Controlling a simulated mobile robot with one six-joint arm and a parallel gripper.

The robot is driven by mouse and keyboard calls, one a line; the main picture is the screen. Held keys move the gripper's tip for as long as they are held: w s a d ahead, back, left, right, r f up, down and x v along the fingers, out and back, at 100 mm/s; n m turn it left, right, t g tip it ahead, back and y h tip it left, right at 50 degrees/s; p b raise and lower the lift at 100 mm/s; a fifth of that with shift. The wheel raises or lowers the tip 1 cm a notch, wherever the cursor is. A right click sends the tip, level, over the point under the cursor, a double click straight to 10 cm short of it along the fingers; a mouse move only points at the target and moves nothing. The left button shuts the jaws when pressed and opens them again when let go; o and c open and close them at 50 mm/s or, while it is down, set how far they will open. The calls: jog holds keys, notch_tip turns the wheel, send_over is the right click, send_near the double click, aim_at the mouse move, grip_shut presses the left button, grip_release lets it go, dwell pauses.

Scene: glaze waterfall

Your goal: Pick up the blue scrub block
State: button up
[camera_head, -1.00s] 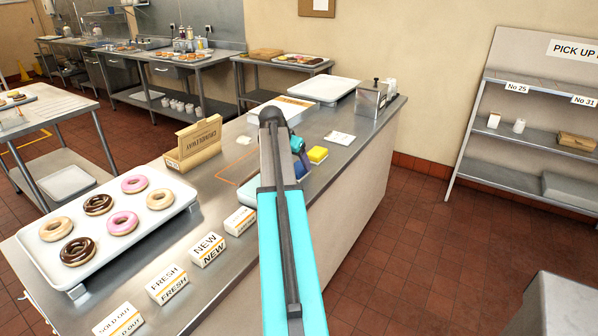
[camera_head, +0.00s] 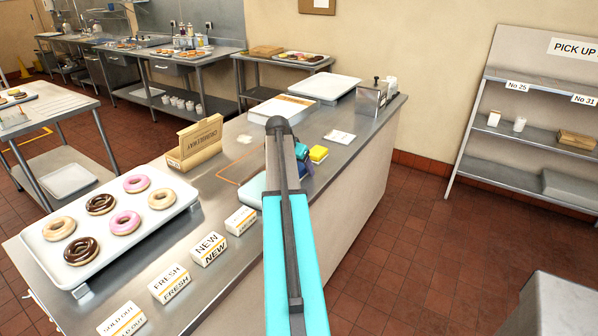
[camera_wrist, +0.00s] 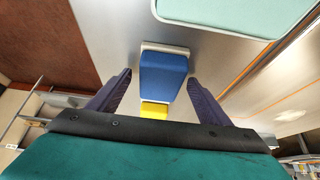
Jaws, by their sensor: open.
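The blue scrub block (camera_wrist: 163,76) lies on the steel counter in the wrist view, with a pale band along its upper edge. My gripper (camera_wrist: 160,85) is open, with one dark finger on each side of the block and a visible gap to each. It cannot be told whether the fingers are down at the block's height. In the head view my arm hides most of the block, and only a small blue patch (camera_head: 309,169) shows beside it; the gripper's fingers are not clear there.
A yellow block (camera_head: 318,153) sits just beyond the blue one. A pale green tray (camera_wrist: 235,12) lies close by. Label signs (camera_head: 208,249) and a donut tray (camera_head: 60,268) stand to the left. A white card (camera_head: 340,137) and a metal dispenser (camera_head: 370,100) are farther back.

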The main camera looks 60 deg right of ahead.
aim_at(299, 166)
jog(key=shift+c, duration=0.2)
jog(key=c, duration=1.1)
jog(key=shift+r, duration=0.1)
jog(key=shift+r+b, duration=1.2)
jog(key=shift+r, duration=3.75)
jog(key=o, duration=0.3)
jog(key=shift+c, duration=1)
